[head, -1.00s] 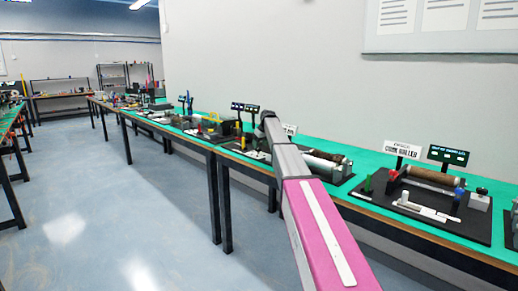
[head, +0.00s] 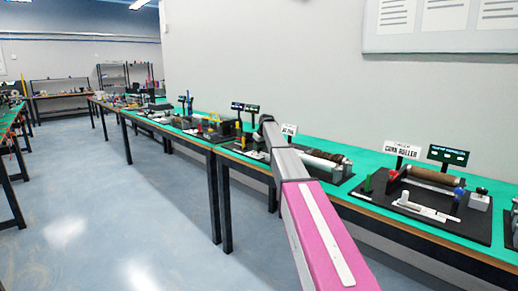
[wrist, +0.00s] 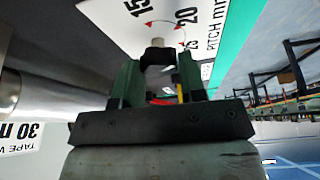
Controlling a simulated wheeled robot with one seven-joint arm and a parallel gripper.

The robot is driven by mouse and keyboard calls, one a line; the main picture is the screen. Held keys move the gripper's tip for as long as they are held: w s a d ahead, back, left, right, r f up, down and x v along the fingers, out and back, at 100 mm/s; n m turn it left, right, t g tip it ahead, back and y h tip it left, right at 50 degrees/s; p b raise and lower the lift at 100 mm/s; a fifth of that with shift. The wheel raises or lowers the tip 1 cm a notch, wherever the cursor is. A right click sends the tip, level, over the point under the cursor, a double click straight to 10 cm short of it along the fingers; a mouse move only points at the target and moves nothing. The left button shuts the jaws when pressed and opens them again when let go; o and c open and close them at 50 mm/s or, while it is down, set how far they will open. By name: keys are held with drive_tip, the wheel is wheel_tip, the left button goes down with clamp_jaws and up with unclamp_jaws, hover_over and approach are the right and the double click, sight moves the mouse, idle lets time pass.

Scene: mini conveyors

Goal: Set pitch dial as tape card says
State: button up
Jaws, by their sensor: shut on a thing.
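The pitch dial's small grey knob (wrist: 157,52) shows in the wrist view, in front of a white scale plate (wrist: 120,22) marked 15, 20 and PITCH mm, with red arc marks around it. My gripper (wrist: 158,62) has its two dark green fingers on either side of the knob and is shut on it. A white card (wrist: 18,138) at the lower left reads TAPE W and 30, upside down and cut off by the frame edge. In the head view my forearm hides the gripper and the dial.
In the head view a cork roller station (head: 440,205) stands right on the green-topped bench (head: 365,165). The floor (head: 120,215) left of the bench is clear.

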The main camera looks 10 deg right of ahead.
drive_tip(key=m+h, duration=0.1)
drive_tip(key=m, duration=0.2)
drive_tip(key=m+h, duration=0.1)
drive_tip(key=m, duration=0.2)
drive_tip(key=shift+a+t, duration=0.15)
drive_tip(key=shift+t, duration=0.15)
drive_tip(key=m+h, duration=0.1)
drive_tip(key=m, duration=0.2)
drive_tip(key=m+h, duration=0.1)
drive_tip(key=m, duration=0.2)
drive_tip(key=shift+a+g+h, duration=0.15)
drive_tip(key=shift+g+h, duration=0.25)
drive_tip(key=m+g, duration=0.1)
drive_tip(key=m, duration=0.2)
drive_tip(key=m+h, duration=0.1)
drive_tip(key=m, duration=0.2)
drive_tip(key=shift+w+a+m+g+h, duration=0.1)
drive_tip(key=shift+w+m+g+h, duration=0.1)
drive_tip(key=shift+m+g+h, duration=0.15)
drive_tip(key=shift+m+g, duration=1.05)
drive_tip(key=shift+m, duration=1.5)
drive_tip(key=o, duration=0.9)
drive_tip(key=shift+o, duration=0.2)
drive_tip(key=shift+a+r, duration=0.1)
drive_tip(key=shift+r, duration=0.05)
